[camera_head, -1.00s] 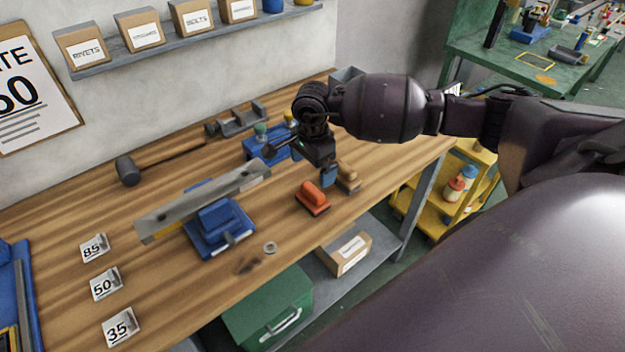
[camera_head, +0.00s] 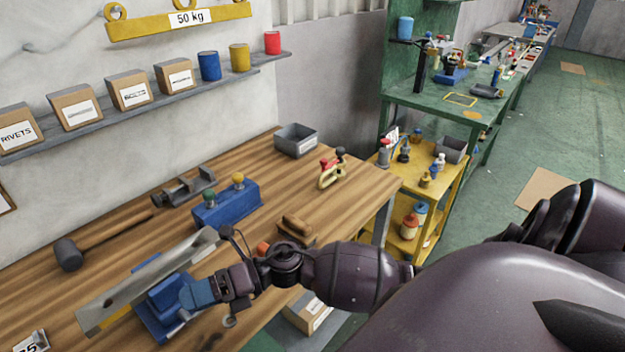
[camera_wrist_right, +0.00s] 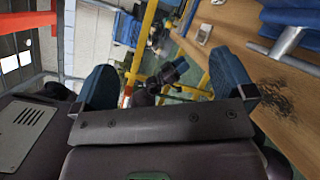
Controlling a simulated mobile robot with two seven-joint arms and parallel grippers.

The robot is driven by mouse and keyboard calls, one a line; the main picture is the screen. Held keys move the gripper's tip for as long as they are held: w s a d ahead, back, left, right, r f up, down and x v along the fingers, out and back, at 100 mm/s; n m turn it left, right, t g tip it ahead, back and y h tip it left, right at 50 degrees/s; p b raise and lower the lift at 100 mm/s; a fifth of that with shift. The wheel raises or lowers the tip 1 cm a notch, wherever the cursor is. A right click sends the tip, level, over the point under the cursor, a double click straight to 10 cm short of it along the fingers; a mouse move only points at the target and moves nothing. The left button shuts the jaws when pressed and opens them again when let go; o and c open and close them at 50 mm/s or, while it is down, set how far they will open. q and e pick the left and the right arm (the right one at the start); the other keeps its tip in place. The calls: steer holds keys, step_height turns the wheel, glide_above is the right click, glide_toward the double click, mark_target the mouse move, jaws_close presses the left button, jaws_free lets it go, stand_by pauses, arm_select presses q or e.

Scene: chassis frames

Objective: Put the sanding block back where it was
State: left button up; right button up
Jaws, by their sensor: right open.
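Two small handled blocks lie on the wooden bench: a tan one (camera_head: 297,227) and an orange one (camera_head: 263,248) mostly hidden behind my right arm. I cannot tell for sure which is the sanding block. My right gripper (camera_head: 195,294) is low over the bench's front part, in front of the blue clamping fixture (camera_head: 160,315) that bears a long grey metal bar (camera_head: 150,278). In the right wrist view my right gripper (camera_wrist_right: 166,82) shows its two blue fingers wide apart with nothing between them.
A blue block with green and yellow knobs (camera_head: 226,204), a mallet (camera_head: 70,254), a grey bin (camera_head: 296,140) and a red-and-yellow clamp (camera_head: 332,170) stand on the bench. A yellow cart (camera_head: 440,190) is beside its right end. The bench's right part has free room.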

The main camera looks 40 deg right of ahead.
steer(key=d+f+m+t+h, duration=0.3)
steer(key=d+m+t+h, duration=0.25)
steer(key=m, duration=0.65)
steer(key=d+f+m+t+h, duration=0.35)
steer(key=m+t+h, duration=0.2)
steer(key=m, duration=0.65)
steer(key=s+d+f+m+g+h, duration=0.4)
steer(key=s+d+f+m+h, duration=0.2)
steer(key=s+f+m, duration=0.6)
steer(key=shift+d+m+g+h, duration=0.3)
steer(key=shift+d+m+g, duration=0.15)
steer(key=shift+m, duration=0.35)
